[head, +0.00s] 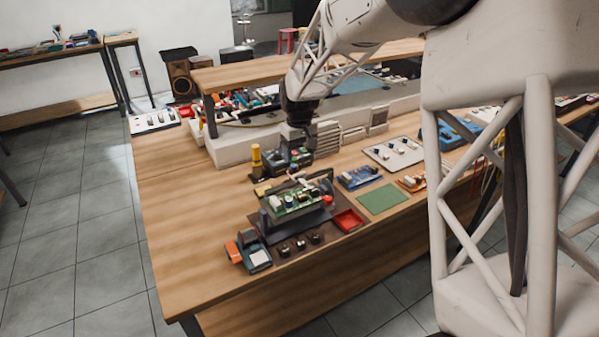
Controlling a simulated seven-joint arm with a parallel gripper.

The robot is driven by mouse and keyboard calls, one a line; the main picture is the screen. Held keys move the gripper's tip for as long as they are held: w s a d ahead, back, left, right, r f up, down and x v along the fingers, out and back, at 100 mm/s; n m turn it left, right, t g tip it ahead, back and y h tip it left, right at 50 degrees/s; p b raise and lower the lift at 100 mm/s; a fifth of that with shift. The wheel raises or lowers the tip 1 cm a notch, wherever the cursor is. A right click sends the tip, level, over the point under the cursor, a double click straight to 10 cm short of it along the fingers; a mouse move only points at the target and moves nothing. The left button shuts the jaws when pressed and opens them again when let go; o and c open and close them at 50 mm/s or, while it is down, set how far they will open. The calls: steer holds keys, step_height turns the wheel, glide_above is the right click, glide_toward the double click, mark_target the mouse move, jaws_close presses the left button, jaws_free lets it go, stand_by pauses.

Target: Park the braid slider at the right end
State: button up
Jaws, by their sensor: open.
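I cannot pick out the braid slider for certain in the head view; it is small or hidden among the bench items. My gripper (300,138) hangs at the end of my arm over the back of the workbench, above a dark device (287,160). It appears empty, and its fingertips are small and hard to make out. Toward the front of the bench, a green circuit board (292,201) sits raised in a dark holder. A dark unit with orange parts and a pale panel (259,257) is at the front left.
A red tray (349,220), a green mat (382,198) and several dark knobs (300,243) lie near the holder. A blue board (358,177) and a white panel (394,153) stand farther right. The wooden bench top (190,220) is clear at left.

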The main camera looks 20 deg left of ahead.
mark_target(299, 173)
stand_by(0.3)
steer(key=shift+f, duration=3.9)
steer(key=c, duration=1.3)
steer(key=w+d, duration=0.8)
steer(key=shift+w+d+r, duration=0.1)
steer(key=shift+w+d, duration=0.05)
steer(key=shift+d, duration=0.05)
steer(key=o, duration=1.1)
steer(key=shift+d, duration=0.1)
steer(key=shift+o, duration=1)
